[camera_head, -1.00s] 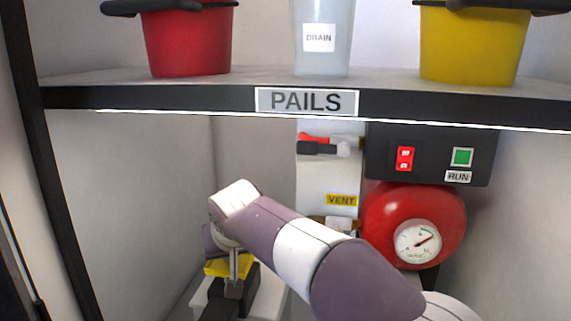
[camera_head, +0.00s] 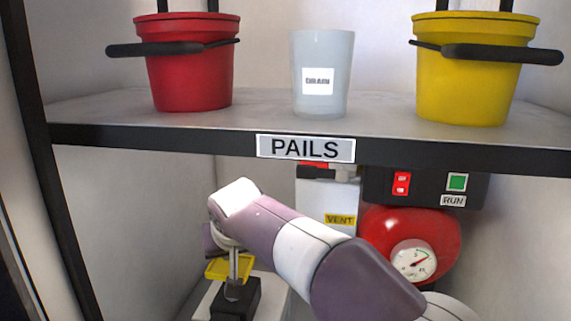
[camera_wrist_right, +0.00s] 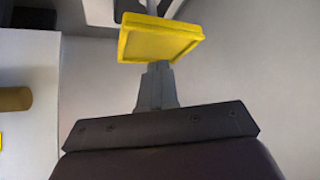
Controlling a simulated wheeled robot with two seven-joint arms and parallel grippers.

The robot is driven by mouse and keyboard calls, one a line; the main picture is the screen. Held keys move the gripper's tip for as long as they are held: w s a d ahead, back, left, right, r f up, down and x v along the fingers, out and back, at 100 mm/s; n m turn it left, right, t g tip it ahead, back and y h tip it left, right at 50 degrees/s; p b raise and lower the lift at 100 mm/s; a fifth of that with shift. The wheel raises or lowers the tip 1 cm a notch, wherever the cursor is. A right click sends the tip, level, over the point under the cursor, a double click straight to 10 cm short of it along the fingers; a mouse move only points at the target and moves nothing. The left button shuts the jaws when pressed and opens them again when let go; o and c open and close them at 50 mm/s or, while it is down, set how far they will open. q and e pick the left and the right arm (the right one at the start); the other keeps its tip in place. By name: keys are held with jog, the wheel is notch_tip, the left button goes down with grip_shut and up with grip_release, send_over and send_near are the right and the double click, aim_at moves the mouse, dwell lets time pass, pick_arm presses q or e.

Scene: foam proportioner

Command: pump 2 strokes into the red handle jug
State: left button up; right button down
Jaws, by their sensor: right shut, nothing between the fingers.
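My right arm crosses the lower middle in the head view, and its wrist is by a yellow plate (camera_head: 228,268) low at the left. In the right wrist view my right gripper (camera_wrist_right: 157,70) is shut and empty, its fingertips at the lower edge of the yellow plate (camera_wrist_right: 158,38); I cannot tell if they touch. A grey rod (camera_wrist_right: 151,6) rises behind the plate. A dark block (camera_head: 236,301) lies below the plate in the head view. No jug with a red handle shows. My left gripper is out of view.
A shelf marked PAILS (camera_head: 190,147) spans the cabinet above my arm. It bears a red pail (camera_head: 188,75), a pale DRAIN cup (camera_head: 319,100) and a yellow pail (camera_head: 468,90). Below are a switch box (camera_head: 428,188) and a red tank (camera_head: 440,238) with a gauge (camera_head: 413,260).

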jog(key=shift+f, duration=0.2)
jog(key=shift+f+b, duration=2.2)
jog(key=shift+f, duration=0.55)
jog(key=shift+r, duration=0.1)
notch_tip(320, 180, up, 6)
jog(key=p, duration=0.5)
jog(key=shift+f, duration=0.2)
notch_tip(320, 180, up, 4)
jog(key=p, duration=0.4)
jog(key=shift+r+p, duration=0.2)
jog(key=shift+p, duration=0.1)
jog(key=shift+f, duration=0.15)
